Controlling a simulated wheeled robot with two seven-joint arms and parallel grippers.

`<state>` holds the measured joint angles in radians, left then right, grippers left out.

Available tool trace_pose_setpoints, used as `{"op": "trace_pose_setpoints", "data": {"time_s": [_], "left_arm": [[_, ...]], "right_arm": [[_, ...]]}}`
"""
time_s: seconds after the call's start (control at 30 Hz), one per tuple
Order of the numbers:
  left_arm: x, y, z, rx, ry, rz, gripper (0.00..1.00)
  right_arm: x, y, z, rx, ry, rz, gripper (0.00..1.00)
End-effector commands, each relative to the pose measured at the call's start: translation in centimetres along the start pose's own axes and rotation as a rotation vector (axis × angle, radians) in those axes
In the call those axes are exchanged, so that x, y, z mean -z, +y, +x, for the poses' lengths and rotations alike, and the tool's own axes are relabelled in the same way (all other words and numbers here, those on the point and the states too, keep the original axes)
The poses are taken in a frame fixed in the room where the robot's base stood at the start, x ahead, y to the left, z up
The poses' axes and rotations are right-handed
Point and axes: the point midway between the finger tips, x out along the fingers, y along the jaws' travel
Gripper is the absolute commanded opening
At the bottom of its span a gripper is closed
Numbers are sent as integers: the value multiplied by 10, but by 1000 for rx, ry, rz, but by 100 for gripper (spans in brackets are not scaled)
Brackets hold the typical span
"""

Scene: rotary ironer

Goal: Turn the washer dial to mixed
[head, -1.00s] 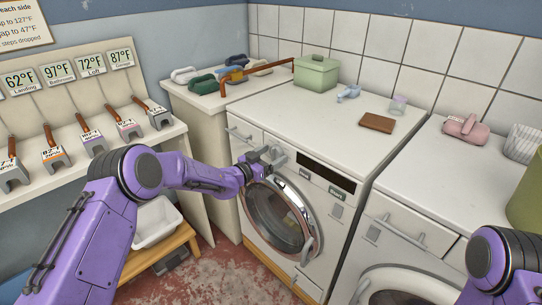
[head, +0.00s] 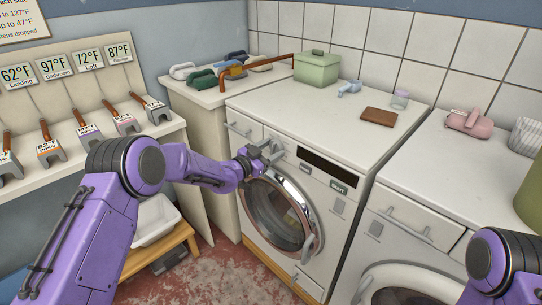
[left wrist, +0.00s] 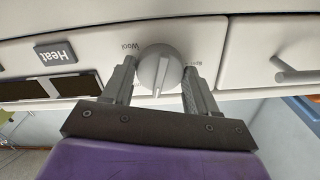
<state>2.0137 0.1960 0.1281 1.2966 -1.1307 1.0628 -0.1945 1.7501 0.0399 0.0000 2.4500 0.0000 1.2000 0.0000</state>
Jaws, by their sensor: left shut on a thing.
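The washer dial is a round, light grey knob with a raised ridge; in the left wrist view the dial (left wrist: 158,68) sits between my fingers. The ridge runs roughly up and down there. A "Wool" label (left wrist: 129,48) shows to its upper left. Another label, partly hidden and too small to read, is at its right. My left gripper (left wrist: 160,76) is shut on the dial, one finger on each side. In the head view my left gripper (head: 269,153) is at the upper front of the washer (head: 318,128) and covers much of the dial. My right gripper is out of view.
The washer's round door (head: 278,215) is below the dial, with a dark display (head: 327,168) to the right. A drawer handle (left wrist: 292,72) is near the dial. A second machine (head: 430,200) stands at right. A brown wallet-like item (head: 379,116) lies on the washer top.

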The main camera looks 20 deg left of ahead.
Motion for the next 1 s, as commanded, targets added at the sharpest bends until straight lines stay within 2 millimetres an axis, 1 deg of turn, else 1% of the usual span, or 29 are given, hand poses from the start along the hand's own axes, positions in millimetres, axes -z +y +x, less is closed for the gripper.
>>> {"op": "trace_pose_setpoints", "data": {"time_s": [0.03, 0.47, 1.0], "left_arm": [[-5, 2, 0, -1, 1, 43, 28], [-6, 2, 0, -1, 1, 454, 28], [-7, 3, 0, -1, 1, 959, 28]], "right_arm": [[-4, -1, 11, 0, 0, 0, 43], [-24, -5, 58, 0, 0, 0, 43], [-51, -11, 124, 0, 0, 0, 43]]}}
